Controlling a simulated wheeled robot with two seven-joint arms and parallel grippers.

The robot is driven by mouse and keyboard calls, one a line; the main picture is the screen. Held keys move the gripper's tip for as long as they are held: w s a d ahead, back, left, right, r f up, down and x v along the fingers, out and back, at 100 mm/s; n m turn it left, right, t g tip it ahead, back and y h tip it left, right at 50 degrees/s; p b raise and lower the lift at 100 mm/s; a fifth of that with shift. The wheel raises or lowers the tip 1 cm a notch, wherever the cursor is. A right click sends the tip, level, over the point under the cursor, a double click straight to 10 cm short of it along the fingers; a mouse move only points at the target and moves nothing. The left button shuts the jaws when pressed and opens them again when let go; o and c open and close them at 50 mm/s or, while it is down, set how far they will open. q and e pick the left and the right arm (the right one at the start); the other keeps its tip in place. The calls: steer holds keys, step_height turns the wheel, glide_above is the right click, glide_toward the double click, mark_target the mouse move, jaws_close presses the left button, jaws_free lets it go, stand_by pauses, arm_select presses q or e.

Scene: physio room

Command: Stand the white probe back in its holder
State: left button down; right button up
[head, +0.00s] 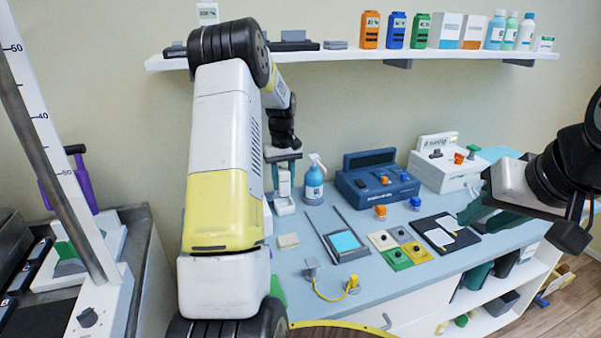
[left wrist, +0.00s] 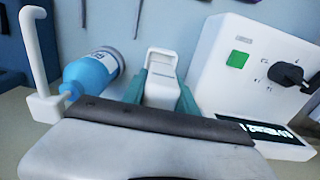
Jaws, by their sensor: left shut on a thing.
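My left gripper (head: 281,176) points down over the back of the blue counter, left of the spray bottle. Its teal fingers are shut on the white probe (left wrist: 161,76), which also shows below the gripper in the head view (head: 284,187). A wider white block (head: 284,207) shows at the lower end. I cannot tell whether it is the probe's own end or the holder, nor whether it touches the counter. My right gripper (head: 482,209) hangs over the right of the counter near a black pad; its finger gap is unclear.
A blue spray bottle (head: 314,186) stands close right of the left gripper. A white device (left wrist: 245,70) with a green button and black knob is beside it in the left wrist view. A blue console (head: 375,188) and yellow-cabled plug (head: 352,284) are also on the counter.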

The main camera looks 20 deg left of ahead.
mark_target(284, 194)
arm_select(q)
steer(key=shift+f, duration=2.15)
steer(key=shift+f, duration=0.4)
stand_by(0.4)
steer(key=shift+c, duration=2)
jaws_free()
steer(key=shift+r, duration=3.5)
steer(key=shift+s, duration=0.1)
